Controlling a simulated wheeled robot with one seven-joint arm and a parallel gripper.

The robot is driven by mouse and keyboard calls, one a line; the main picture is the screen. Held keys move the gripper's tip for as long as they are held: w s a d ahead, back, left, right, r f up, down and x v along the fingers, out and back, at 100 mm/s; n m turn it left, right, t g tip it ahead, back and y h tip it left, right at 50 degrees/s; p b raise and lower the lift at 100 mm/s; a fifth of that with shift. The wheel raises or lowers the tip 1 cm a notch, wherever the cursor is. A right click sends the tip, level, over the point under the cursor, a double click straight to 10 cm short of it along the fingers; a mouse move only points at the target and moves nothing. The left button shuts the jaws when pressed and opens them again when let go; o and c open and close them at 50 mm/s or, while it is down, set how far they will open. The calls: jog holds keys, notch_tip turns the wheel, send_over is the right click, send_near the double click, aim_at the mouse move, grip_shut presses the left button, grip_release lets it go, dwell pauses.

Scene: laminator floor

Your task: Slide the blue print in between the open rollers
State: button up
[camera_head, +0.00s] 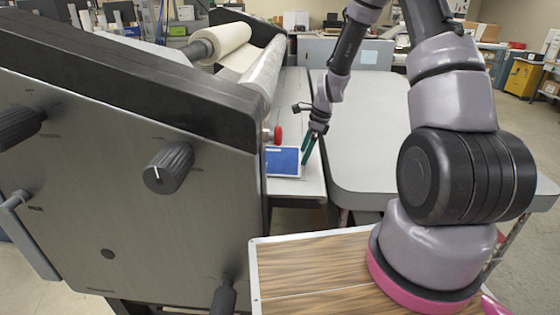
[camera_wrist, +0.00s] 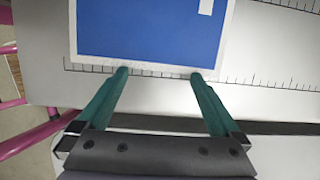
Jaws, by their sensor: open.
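The blue print (camera_head: 283,160) lies flat on the narrow light feed table (camera_head: 298,188) beside the laminator. It is blue with a white border. In the wrist view the print (camera_wrist: 150,30) fills the upper middle, its near edge along a ruler scale. My gripper (camera_head: 306,157) is at the print's right edge in the head view. In the wrist view its green fingers (camera_wrist: 160,72) are apart, with the tips at the print's near edge and nothing clearly held between them. The laminator's rollers (camera_head: 262,75) show partly behind its side panel; the gap between them is hidden.
The laminator's grey side panel (camera_head: 130,170) with black knobs (camera_head: 168,167) stands at the left. A red knob (camera_head: 278,134) is close to the print. A grey table (camera_head: 375,130) lies right of the feed table, mostly clear. A wood-grain surface (camera_head: 310,265) is in front.

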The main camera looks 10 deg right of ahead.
jog(key=shift+s+d, duration=0.15)
jog(key=shift+d, duration=0.45)
dwell(0.3)
jog(key=shift+v, duration=3.15)
